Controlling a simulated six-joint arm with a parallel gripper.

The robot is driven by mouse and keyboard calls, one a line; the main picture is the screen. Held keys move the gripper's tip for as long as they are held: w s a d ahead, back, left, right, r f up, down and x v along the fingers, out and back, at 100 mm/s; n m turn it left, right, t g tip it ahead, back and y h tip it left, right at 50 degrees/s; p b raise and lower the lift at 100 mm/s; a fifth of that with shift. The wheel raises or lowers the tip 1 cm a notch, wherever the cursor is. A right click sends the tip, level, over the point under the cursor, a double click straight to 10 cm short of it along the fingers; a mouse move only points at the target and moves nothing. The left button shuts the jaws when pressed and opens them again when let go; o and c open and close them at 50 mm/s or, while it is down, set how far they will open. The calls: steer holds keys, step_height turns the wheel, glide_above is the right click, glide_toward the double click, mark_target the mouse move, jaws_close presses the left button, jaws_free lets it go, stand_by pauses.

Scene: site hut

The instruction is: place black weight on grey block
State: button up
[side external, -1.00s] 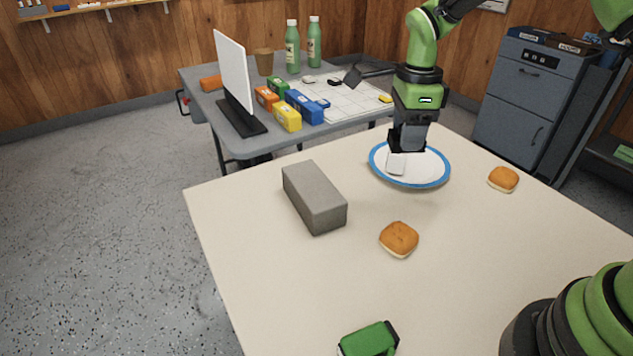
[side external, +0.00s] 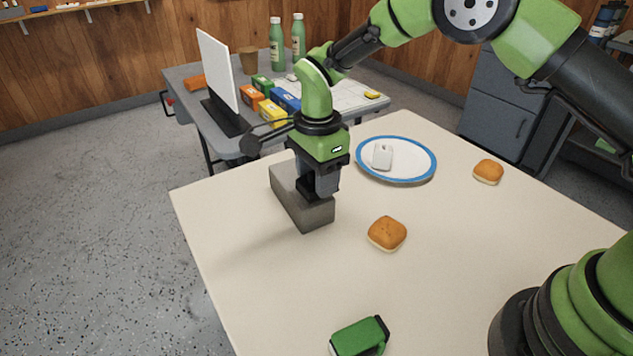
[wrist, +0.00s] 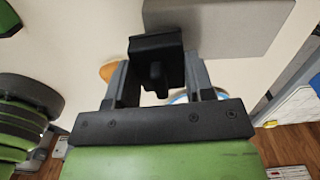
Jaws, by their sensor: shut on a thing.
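The black weight (wrist: 157,62) is between the fingers of my gripper (wrist: 158,78) in the wrist view. In the side view the weight (side external: 307,188) is a small dark shape low between the fingers. The grey block (side external: 287,198) lies on the pale table, and my gripper (side external: 318,190) is shut on the weight at the block's near right part, hiding some of it. In the wrist view the grey block (wrist: 235,18) lies beyond and to the right of the weight. I cannot tell whether weight and block touch.
A blue-rimmed plate (side external: 414,174) holding a white mouse-like item (side external: 382,154) is right of the block. Two buns (side external: 387,233) (side external: 488,171) and a green, black-edged item (side external: 360,338) lie on the table. The table's left front is clear.

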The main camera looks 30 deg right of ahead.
steer(key=shift+f, duration=0.95)
steer(key=shift+f, duration=0.1)
steer(key=o, duration=1.2)
step_height(320, 180, up, 12)
steer(key=shift+r, duration=0.2)
